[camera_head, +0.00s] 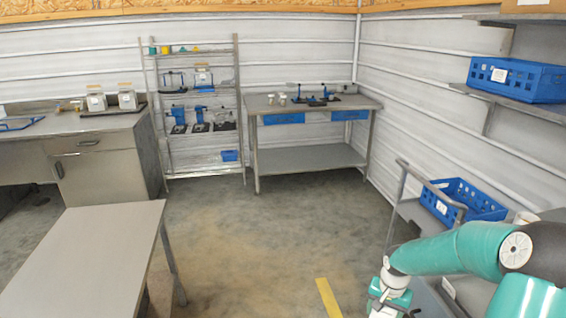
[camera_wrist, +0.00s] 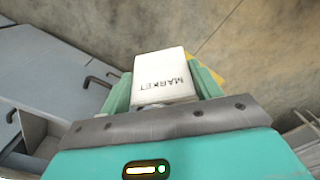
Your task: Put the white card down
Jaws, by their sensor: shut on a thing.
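The white card (camera_wrist: 160,72) is in the wrist view, lettered "MARKET", which reads upside down there. My gripper (camera_wrist: 163,88) is shut on it, with one green finger at each side of the card. The card is held in the air, with the concrete floor behind it. In the head view my gripper (camera_head: 388,292) hangs at the lower right, at the end of my teal arm and beside the grey cart. The card cannot be made out clearly in the head view.
A bare grey table (camera_head: 95,255) stands at the lower left. A cart with a blue crate (camera_head: 462,199) is at the right. A workbench (camera_head: 312,107) with small tools and a shelf rack (camera_head: 198,137) stand at the back. The middle floor (camera_head: 255,225) is clear, with a yellow strip (camera_head: 328,297).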

